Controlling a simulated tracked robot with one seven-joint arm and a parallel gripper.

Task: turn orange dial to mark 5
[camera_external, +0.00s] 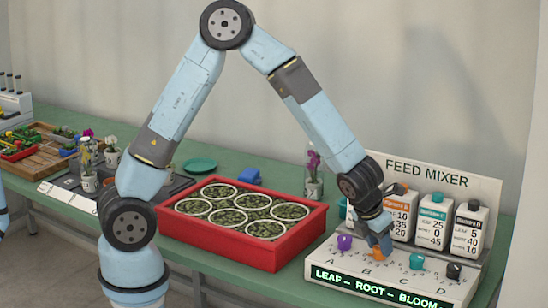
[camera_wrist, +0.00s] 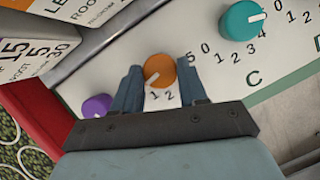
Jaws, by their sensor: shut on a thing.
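The orange dial (camera_wrist: 160,69) sits on the pale panel of the feed mixer (camera_external: 390,272). Its white pointer line is turned to the lower left in the wrist view, just left of the printed 1. The 1 and 2 show below the dial, and a 5 shows just right of the right finger. Other marks are hidden by my fingers. My gripper (camera_wrist: 159,80) is shut on the orange dial, one finger on each side. In the external view my gripper (camera_external: 380,236) reaches down to the orange dial (camera_external: 378,254), between the purple and teal dials.
A purple dial (camera_external: 344,242) and teal dial (camera_external: 416,261) flank it, with a black dial (camera_external: 453,270) farther right. Several labelled bottles (camera_external: 432,222) stand close behind. A red crate of potted plants (camera_external: 229,243) stands to the left. A lit display runs along the panel's front.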

